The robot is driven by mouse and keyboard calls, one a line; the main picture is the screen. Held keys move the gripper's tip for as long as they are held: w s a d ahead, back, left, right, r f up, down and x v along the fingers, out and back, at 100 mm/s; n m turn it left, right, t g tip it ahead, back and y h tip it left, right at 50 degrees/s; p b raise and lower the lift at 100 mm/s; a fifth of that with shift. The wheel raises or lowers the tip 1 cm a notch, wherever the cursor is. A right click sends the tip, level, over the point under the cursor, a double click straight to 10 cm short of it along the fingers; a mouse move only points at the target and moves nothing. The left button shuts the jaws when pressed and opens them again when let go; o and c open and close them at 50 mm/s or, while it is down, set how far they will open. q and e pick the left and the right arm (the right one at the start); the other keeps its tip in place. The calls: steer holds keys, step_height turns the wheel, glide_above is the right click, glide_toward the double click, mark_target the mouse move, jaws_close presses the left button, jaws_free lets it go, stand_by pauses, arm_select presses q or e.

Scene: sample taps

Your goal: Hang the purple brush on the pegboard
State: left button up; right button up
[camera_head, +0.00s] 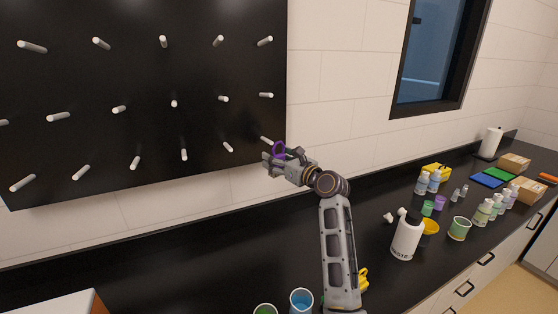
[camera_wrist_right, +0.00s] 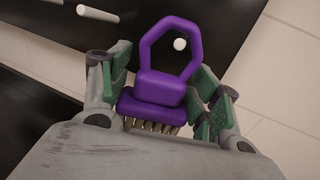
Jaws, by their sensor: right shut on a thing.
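The purple brush (camera_wrist_right: 158,88) is held between the green-padded fingers of my right gripper (camera_wrist_right: 155,98), its ring handle pointing away from the wrist and its bristles toward the palm. In the right wrist view a white peg end shows inside the ring's opening; I cannot tell whether the ring is around the peg or only in line with it. In the head view the brush's purple ring (camera_head: 279,149) and my right gripper (camera_head: 275,162) are at the lower right corner of the black pegboard (camera_head: 130,85), close to the lowest right peg (camera_head: 267,140). My left gripper is not in view.
Several other white pegs on the board are bare. The counter's left part is mostly clear.

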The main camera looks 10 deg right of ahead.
steer(key=w+a+f, duration=0.1)
steer(key=w, duration=0.6)
steer(key=shift+a, duration=0.2)
stand_by(1.3)
steer(key=shift+w, duration=0.15)
stand_by(0.5)
steer(key=o, duration=1.1)
steer(key=shift+f, duration=0.1)
steer(key=shift+d, duration=0.1)
steer(key=v, duration=1.2)
